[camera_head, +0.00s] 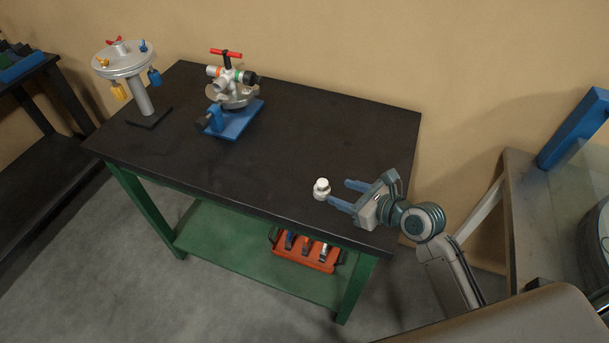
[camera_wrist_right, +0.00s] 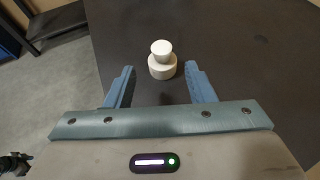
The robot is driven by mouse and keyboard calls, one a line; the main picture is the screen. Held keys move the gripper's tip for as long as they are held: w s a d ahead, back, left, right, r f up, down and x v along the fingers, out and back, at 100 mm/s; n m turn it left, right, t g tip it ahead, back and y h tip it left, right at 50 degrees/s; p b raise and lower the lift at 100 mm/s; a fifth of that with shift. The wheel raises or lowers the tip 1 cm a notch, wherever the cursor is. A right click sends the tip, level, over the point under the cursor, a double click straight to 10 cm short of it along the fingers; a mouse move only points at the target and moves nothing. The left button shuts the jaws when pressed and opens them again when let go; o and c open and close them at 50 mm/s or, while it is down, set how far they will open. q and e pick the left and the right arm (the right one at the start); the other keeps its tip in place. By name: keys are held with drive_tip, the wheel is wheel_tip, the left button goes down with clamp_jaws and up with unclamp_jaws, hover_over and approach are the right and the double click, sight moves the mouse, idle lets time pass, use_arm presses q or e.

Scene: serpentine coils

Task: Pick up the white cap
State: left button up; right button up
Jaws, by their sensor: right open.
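The white cap (camera_head: 321,188) stands upright on the dark table top (camera_head: 290,140), near its front right part. It has a wide lower part and a narrower round top. In the right wrist view the cap (camera_wrist_right: 162,60) is just beyond and between my blue fingertips. My right gripper (camera_head: 340,194) is open and empty, coming in from the right with its fingers pointing at the cap. In the right wrist view the right gripper (camera_wrist_right: 160,82) shows a clear gap between its fingers. My left gripper is not in view.
A blue-based valve fixture (camera_head: 232,100) with a red handle stands at the back of the table. A grey round stand (camera_head: 135,75) with coloured hanging pieces is at the far left. An orange tray (camera_head: 305,255) sits on the green lower shelf (camera_head: 220,245). The table's middle is clear.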

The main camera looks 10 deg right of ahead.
sight(317, 184)
drive_tip(key=shift+w+a, duration=0.2)
drive_tip(key=shift+w, duration=0.2)
drive_tip(key=shift+w+a+f, duration=0.1)
drive_tip(key=shift+w+a, duration=0.05)
drive_tip(key=shift+w, duration=0.05)
drive_tip(key=x, duration=0.3)
drive_tip(key=shift+w+a+f+p, duration=0.15)
drive_tip(key=shift+a+p, duration=0.05)
drive_tip(key=shift+p, duration=0.15)
drive_tip(key=p+x, duration=0.1)
drive_tip(key=x, duration=0.3)
drive_tip(key=shift+w+f, duration=0.3)
drive_tip(key=shift+w+a+f, duration=0.15)
drive_tip(key=c, duration=0.6)
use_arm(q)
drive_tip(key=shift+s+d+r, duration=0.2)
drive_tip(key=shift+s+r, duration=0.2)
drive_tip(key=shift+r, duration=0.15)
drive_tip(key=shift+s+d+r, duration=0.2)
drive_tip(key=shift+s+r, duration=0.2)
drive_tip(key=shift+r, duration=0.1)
use_arm(e)
drive_tip(key=c, duration=0.4)
